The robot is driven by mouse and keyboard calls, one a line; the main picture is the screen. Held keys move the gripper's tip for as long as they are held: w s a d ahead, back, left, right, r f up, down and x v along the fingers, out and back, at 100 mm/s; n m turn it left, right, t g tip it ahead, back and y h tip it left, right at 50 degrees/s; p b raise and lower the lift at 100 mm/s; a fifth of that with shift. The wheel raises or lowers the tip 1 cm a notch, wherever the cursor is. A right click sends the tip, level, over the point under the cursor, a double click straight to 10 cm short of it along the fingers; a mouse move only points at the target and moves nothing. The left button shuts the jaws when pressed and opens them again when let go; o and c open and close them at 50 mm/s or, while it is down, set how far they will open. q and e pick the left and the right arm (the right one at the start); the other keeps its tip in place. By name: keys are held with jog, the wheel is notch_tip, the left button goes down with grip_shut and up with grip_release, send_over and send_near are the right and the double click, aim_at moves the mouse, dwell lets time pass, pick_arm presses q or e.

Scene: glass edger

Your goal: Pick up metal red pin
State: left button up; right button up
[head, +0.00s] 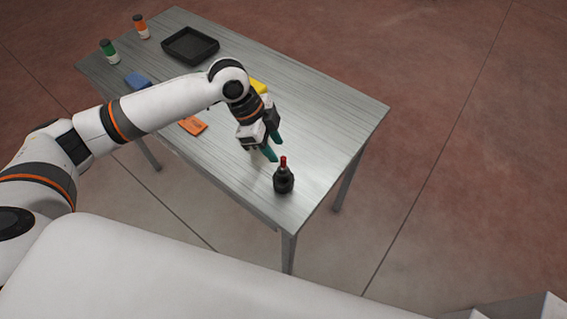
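The red pin (283,162) stands upright in a dark, rounded holder (284,183) near the front corner of the grey table (330,125). Only its red top part shows above the holder. My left gripper (274,147) is above the table, just up and left of the pin in the head view. Its green fingertips are spread apart with nothing between them, and they look clear of the pin. My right gripper is not in view.
A black tray (190,46), a green bottle (109,51) and an orange bottle (141,27) stand at the table's far end. A blue item (138,81), an orange item (193,125) and a yellow item (259,86) lie mid-table. The table's right side is clear.

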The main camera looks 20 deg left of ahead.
aim_at(283, 157)
pick_arm(q)
jog(key=p+x, duration=0.1)
jog(key=x, duration=0.1)
jog(key=p+x, duration=0.1)
jog(key=x, duration=0.1)
jog(key=shift+s+d+f, duration=0.1)
jog(key=shift+d+f, duration=0.1)
jog(key=shift+d, duration=0.25)
jog(key=shift+d+f, duration=0.15)
jog(key=shift+f, duration=0.35)
grip_shut()
